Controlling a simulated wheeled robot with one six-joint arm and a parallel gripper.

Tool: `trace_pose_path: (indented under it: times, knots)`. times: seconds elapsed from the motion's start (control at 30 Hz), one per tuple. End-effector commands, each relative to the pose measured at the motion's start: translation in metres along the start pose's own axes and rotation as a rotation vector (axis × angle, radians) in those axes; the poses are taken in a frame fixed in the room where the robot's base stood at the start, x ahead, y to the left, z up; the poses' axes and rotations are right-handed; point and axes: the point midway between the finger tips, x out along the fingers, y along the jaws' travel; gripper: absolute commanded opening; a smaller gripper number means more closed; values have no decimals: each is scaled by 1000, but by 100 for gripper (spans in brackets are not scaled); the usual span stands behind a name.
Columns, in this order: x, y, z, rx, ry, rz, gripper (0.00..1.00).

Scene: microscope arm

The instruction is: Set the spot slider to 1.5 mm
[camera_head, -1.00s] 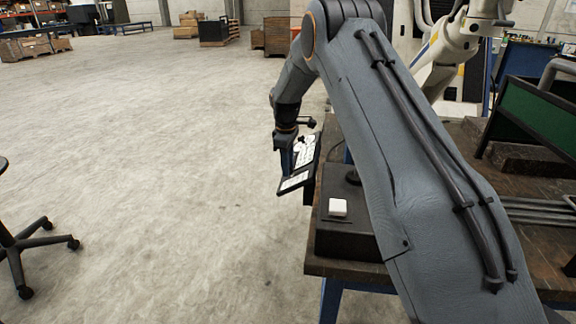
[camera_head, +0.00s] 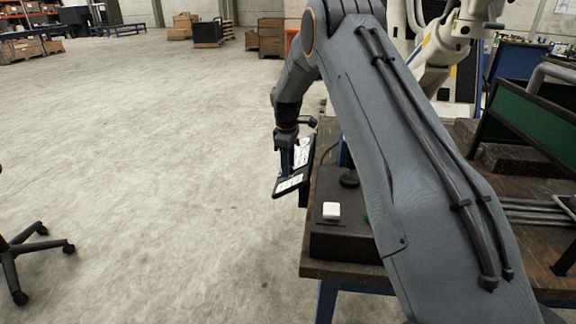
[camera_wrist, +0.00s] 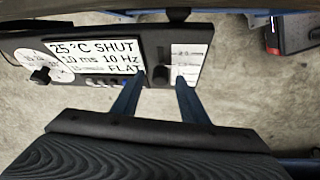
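A dark control panel (camera_wrist: 152,50) hangs across the wrist view. Its screen (camera_wrist: 97,56) reads 25 °C, SHUT, 10 ms, 10 Hz and FLAT. The left fingertip overlaps the screen's right edge. The head view shows the panel (camera_head: 291,183) beside my gripper (camera_head: 284,160).
A black knob (camera_wrist: 40,75) on a round dial sits at the panel's left, with small buttons (camera_wrist: 108,83) under the screen. A black box with a white button (camera_head: 331,210) stands on the wooden table (camera_head: 340,269). Open floor lies to the left.

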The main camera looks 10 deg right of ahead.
Motion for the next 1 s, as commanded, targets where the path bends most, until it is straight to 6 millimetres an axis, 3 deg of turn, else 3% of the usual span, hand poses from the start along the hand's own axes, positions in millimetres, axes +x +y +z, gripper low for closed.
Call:
trace_pose_path:
  times: [0.33, 0.7, 1.0]
  knots:
    - [-5, 0, 0, 0, 0, 0, 39]
    - [-61, 0, 0, -1, 1, 1, 39]
    - [-78, 0, 0, -1, 0, -1, 39]
